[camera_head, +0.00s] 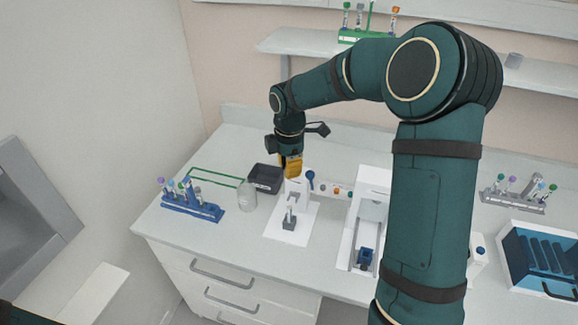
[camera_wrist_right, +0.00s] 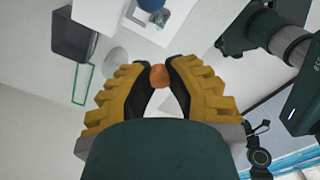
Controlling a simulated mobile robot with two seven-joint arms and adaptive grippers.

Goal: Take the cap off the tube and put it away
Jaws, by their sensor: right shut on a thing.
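My right gripper (camera_head: 290,172) is above the back of the bench, beside the dark bin (camera_head: 265,179) and near a white stand (camera_head: 290,220). In the wrist view its yellow fingers (camera_wrist_right: 159,80) are shut on a small orange cap (camera_wrist_right: 159,75). No tube shows below the cap in that view. The stand has a grey holder (camera_head: 289,222) at its front; whether an uncapped tube is in it is too small to tell. The dark bin also shows in the wrist view (camera_wrist_right: 74,34). My left gripper is not in view.
A blue rack (camera_head: 192,208) with several capped tubes and a clear jar (camera_head: 247,196) stand to the left. A green outline (camera_head: 205,172) lies behind them. A white device (camera_head: 365,230), a grey rack (camera_head: 513,203) and a blue box (camera_head: 540,262) are to the right.

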